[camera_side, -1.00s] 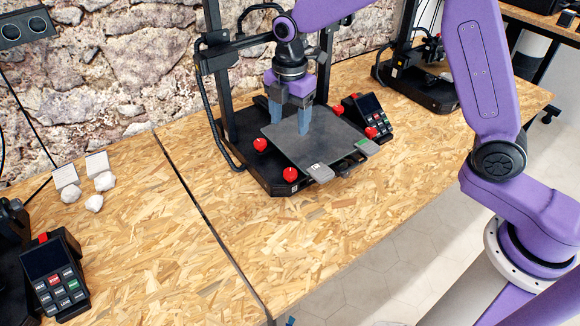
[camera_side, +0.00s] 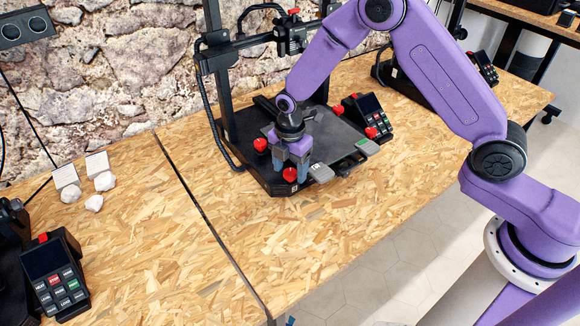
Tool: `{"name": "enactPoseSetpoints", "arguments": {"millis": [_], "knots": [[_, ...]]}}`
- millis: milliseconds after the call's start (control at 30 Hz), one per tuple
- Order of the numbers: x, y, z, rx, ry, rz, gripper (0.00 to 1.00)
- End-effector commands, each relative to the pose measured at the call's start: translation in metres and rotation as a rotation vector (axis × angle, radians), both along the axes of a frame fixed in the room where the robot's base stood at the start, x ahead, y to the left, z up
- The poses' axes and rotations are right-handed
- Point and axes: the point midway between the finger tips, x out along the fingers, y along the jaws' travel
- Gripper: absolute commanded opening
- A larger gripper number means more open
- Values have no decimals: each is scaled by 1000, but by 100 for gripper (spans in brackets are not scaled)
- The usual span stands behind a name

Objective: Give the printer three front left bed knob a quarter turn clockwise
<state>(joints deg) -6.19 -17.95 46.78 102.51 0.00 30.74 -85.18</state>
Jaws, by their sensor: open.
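A black printer (camera_side: 272,184) with a grey bed plate (camera_side: 335,135) stands in the middle of the table. A red knob (camera_side: 290,175) is at its near-left corner in the picture, below the plate's edge. My gripper (camera_side: 290,167) points down right at this knob, with one blue-grey finger on its left and one on its right. The jaws are open, and the knob shows between the fingertips. I cannot tell whether a finger touches it. My gripper's body hides part of the plate.
Other red knobs sit at the left corner (camera_side: 260,145) and the right corner (camera_side: 371,132). A keypad unit (camera_side: 365,108) stands beside the printer at right.

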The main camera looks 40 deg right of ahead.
Motion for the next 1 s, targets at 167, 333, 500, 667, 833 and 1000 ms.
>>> {"name": "enactPoseSetpoints", "arguments": {"millis": [167, 333, 500, 667, 833, 1000], "knots": [[0, 0, -1, 1, -2, 0, 65], [0, 0, -1, 0, -1, 0, 46], [0, 0, -1, 0, -1, 0, 9], [0, 0, -1, 0, -1, -8, 9], [0, 0, -1, 0, -1, -52, 9], [0, 0, -1, 0, -1, -148, 9]]}}
